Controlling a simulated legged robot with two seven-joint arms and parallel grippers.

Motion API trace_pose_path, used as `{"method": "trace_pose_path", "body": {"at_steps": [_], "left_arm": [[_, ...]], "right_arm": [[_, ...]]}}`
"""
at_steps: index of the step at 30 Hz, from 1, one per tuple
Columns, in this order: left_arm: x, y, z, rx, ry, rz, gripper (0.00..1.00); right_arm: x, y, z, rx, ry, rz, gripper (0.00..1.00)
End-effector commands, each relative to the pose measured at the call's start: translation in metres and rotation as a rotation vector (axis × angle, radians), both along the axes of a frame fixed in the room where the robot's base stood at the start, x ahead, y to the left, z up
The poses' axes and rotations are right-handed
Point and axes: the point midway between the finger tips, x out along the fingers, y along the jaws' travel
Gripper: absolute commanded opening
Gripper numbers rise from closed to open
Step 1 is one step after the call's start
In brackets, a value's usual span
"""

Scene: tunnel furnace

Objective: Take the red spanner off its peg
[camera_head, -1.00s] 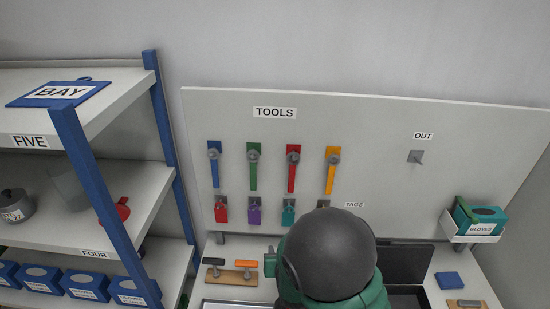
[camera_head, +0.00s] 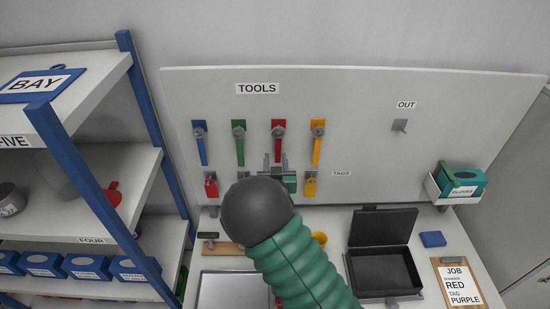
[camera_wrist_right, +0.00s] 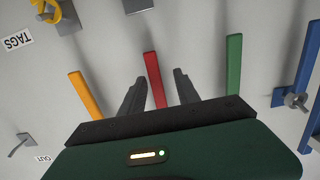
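The red spanner (camera_head: 278,143) hangs upright from its peg on the white tool board, third in a row of blue, green, red and yellow spanners. My right gripper (camera_head: 272,162) is at the lower part of its handle and partly covers it. In the right wrist view the gripper (camera_wrist_right: 158,88) is open, with its two dark fingers apart on either side of the red handle (camera_wrist_right: 153,75). Gaps show between the handle and both fingers. My left gripper is not in view.
Green (camera_head: 239,146) and yellow (camera_head: 317,146) spanners hang close on either side. Tags hang below; my arm hides some. A bare OUT peg (camera_head: 400,125) is at right. A job card (camera_head: 458,284) reads RED and PURPLE. Blue-posted shelving (camera_head: 85,170) stands left.

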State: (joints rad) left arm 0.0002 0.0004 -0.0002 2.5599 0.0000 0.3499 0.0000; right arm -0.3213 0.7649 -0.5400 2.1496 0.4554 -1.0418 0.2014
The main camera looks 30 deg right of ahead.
Motion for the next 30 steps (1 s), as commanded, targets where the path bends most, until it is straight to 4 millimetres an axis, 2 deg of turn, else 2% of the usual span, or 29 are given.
{"method": "trace_pose_path", "body": {"at_steps": [9,27,30], "left_arm": [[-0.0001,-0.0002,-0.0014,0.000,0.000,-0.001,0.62],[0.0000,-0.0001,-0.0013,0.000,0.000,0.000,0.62],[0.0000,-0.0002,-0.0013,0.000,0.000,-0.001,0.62]], "right_arm": [[0.0037,-0.0013,0.0004,0.000,0.001,-0.001,0.38],[0.0034,-0.0014,0.0006,-0.001,0.001,0.000,0.00],[0.0036,-0.0012,0.0005,-0.001,0.001,0.000,0.00]]}}
